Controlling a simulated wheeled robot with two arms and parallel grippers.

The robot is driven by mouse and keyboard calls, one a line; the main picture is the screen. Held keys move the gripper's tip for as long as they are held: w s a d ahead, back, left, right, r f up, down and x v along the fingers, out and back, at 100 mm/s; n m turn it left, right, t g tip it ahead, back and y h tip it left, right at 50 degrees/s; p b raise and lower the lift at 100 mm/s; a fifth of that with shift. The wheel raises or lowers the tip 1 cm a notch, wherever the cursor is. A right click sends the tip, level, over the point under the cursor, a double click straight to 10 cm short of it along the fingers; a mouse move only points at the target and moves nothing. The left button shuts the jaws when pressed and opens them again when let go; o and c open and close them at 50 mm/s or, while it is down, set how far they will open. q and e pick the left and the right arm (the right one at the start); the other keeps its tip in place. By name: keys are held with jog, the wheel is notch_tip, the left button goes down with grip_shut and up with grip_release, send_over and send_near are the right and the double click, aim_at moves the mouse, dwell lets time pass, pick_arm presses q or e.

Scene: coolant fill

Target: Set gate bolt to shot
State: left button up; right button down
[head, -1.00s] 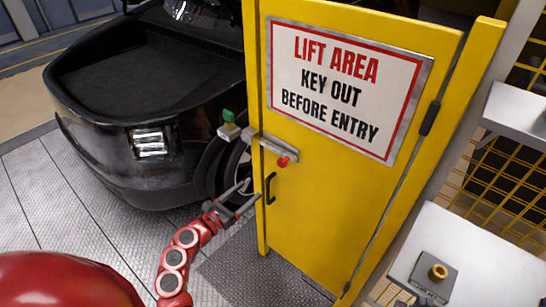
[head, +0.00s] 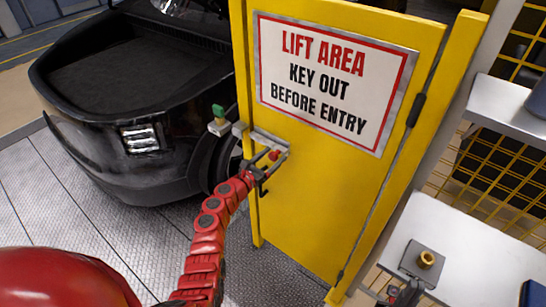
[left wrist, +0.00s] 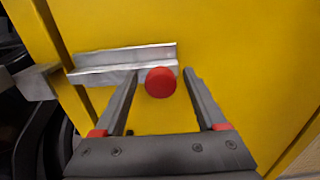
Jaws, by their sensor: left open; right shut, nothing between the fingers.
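The gate bolt (head: 262,137) is a silver bar in a rail on the yellow gate (head: 330,190), near its left edge. Its red knob (left wrist: 160,82) is at the right end of the rail (left wrist: 120,62) in the left wrist view. A grey block (left wrist: 36,83) is left of the gate's edge; I cannot tell whether the bar reaches into it. My left gripper (left wrist: 160,71) is open, one finger on each side of the knob; it also shows at the bolt in the head view (head: 275,160). My right gripper (head: 408,290) is shut and empty at the lower right.
A green-topped piece (head: 218,113) is beside the gate's left edge. A black car (head: 120,110) stands behind, at left. A white bench (head: 470,255) with a brass-coloured fitting (head: 427,259) is at right, below a shelf (head: 510,108).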

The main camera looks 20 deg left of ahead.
pick_arm(q)
jog(key=shift+w+d, duration=0.1)
jog(key=shift+w, duration=0.1)
grip_shut()
dwell(0.3)
dwell(1.1)
